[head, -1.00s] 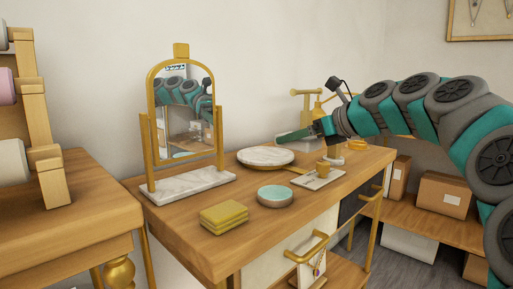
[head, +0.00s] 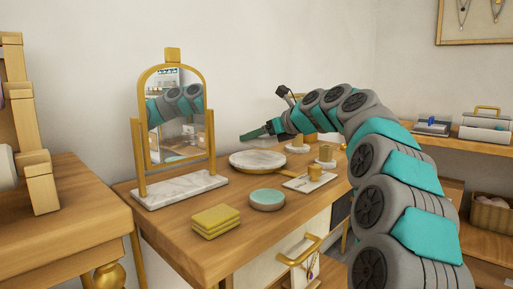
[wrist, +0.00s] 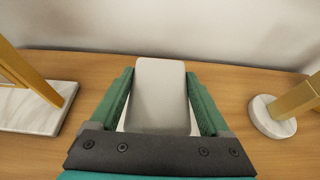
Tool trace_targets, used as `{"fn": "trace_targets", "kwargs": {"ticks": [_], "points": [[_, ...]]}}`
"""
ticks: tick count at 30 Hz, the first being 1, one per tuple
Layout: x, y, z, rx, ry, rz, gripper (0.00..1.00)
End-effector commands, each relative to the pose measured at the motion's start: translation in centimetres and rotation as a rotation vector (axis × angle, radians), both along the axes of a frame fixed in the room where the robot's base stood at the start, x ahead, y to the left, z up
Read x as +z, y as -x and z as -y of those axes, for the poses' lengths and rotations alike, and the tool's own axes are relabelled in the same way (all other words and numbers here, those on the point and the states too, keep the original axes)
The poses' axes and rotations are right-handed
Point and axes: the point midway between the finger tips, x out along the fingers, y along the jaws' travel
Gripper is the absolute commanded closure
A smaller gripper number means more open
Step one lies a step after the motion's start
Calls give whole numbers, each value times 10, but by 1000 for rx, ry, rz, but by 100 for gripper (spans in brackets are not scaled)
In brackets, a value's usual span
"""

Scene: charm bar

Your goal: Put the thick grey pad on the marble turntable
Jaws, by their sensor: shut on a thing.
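My gripper (head: 254,134) is shut on the thick grey pad (wrist: 160,95), a pale rounded block between the green fingers in the wrist view. In the head view the pad (head: 263,142) shows partly behind a finger. It appears held above the turntable, apart from it; whether it is over the middle or the back, I cannot tell.
A gold arched mirror on a marble base (head: 180,191) stands left; the base also shows in the wrist view (wrist: 40,108). A small tray (head: 300,185) and gold stands are to the right.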

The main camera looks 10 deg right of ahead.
Motion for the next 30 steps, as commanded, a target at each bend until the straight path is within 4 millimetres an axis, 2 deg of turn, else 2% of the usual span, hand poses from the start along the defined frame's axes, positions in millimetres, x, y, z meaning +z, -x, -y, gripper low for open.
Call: {"fn": "trace_targets", "kwargs": {"ticks": [2, 13, 23, 24, 29, 30], "points": [[-1, -4, -2, 0, 1, -1, 74], [-36, -3, -1, 0, -2, -1, 74], [-37, -3, -2, 1, -1, -2, 74], [-38, -3, -2, 2, 1, -2, 19], [-38, -3, -2, 1, 0, -1, 1], [-38, -3, -2, 1, 0, -1, 0]]}}
